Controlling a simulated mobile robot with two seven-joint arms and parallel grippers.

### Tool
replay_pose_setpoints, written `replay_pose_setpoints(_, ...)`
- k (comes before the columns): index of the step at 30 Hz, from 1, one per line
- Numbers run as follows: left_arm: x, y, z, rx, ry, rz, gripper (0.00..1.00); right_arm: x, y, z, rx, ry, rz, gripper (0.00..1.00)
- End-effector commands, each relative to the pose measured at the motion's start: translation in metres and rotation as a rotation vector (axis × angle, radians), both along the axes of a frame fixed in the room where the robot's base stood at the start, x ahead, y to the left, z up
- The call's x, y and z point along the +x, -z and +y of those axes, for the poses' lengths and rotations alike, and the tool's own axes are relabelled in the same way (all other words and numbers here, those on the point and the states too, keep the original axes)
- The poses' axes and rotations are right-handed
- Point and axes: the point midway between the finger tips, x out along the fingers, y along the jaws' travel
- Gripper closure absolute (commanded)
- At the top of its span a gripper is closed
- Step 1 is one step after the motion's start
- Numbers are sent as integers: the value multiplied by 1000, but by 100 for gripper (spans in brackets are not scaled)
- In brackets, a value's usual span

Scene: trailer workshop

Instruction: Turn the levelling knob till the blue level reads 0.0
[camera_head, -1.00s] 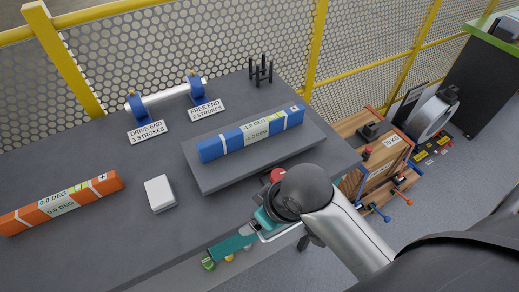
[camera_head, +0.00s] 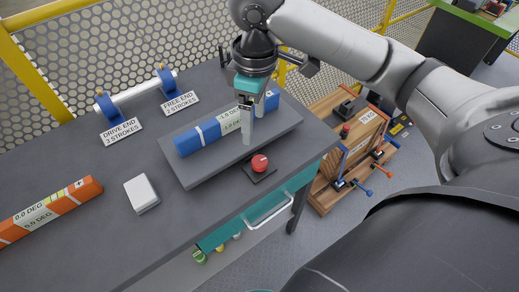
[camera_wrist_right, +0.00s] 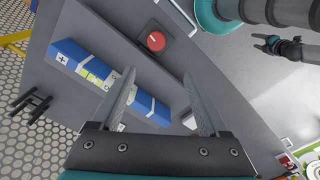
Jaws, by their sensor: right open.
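The blue level (camera_head: 197,139) lies on a dark grey plate (camera_head: 203,178) on the bench. Its pale display is partly behind my right gripper and too small to read surely. The level also shows in the wrist view (camera_wrist_right: 68,55). The red knob (camera_head: 259,163) sits on a small dark base by the plate's near edge; in the wrist view the knob (camera_wrist_right: 156,41) shows a pale mark. My right gripper (camera_head: 247,140) points down in front of the level, apart from the knob.
An orange level (camera_head: 80,193) and a white block (camera_head: 141,193) lie to the left. A blue-ended roller (camera_head: 136,101) with label cards stands behind. A teal drawer (camera_head: 300,181) with a handle juts from the bench front.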

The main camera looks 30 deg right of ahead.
Motion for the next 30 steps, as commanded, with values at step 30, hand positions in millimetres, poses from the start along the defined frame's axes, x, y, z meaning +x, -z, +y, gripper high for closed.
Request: replay_pose_setpoints(30,-2,38,0,0,-1,4,35,0,130,-13,-22,18,22,22)
